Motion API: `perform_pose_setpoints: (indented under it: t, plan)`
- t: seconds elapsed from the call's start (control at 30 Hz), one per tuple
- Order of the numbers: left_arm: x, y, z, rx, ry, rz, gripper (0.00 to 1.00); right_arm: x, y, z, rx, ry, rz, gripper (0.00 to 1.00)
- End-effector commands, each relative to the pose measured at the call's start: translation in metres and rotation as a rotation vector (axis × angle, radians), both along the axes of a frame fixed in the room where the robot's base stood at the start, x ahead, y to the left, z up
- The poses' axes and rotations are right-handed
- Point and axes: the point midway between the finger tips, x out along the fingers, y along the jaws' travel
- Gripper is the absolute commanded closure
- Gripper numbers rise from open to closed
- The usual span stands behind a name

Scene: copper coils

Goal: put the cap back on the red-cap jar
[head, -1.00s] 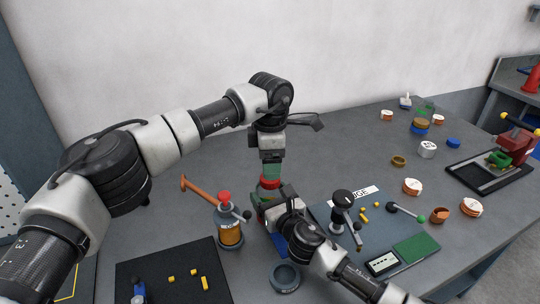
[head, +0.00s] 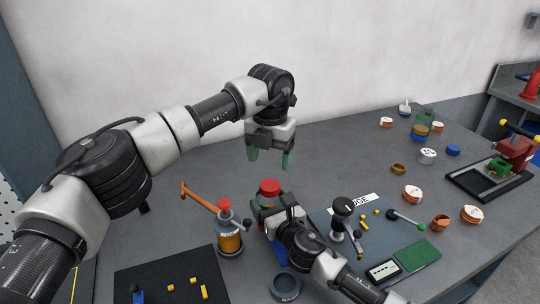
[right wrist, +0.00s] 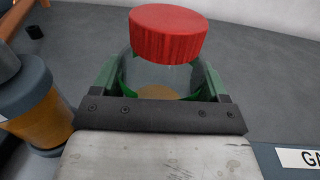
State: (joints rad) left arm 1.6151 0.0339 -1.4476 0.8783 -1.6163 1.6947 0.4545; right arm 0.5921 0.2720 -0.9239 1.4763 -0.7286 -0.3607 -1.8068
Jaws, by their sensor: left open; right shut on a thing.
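The red cap (head: 269,187) sits at the top of the clear jar (right wrist: 160,78); in the right wrist view the cap (right wrist: 168,33) looks slightly tilted, and I cannot tell whether it is fully seated. The jar has something tan at its bottom. My right gripper (right wrist: 160,92) is shut around the jar's body, a green finger on each side. In the head view my right wrist hides most of the jar. My left gripper (head: 270,160) is open and empty, pointing down a little above the cap, apart from it.
An amber jar with a red top and a lever (head: 229,240) stands just left of the held jar. A grey ring (head: 285,286) lies in front. A blue-grey mat (head: 330,214) with a black-knobbed tool (head: 342,206) is to the right. Several loose caps lie farther right.

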Motion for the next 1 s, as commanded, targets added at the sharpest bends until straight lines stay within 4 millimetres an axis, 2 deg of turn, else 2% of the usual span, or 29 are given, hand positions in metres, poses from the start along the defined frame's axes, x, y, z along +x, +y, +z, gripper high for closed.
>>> perform_pose_setpoints:
  t: [0.23,0.7,1.0]
  plan:
    - [0.000,0.000,-0.009,0.001,0.002,-0.002,0.27,0.000,0.000,0.000,0.000,0.000,0.000,0.92]
    - [-0.001,0.000,-0.073,0.001,0.002,-0.003,0.27,0.000,0.000,0.000,0.000,0.000,0.000,0.92]
    - [0.000,0.000,-0.081,0.001,0.000,-0.003,0.27,0.000,0.000,0.000,0.000,0.000,0.000,0.92]
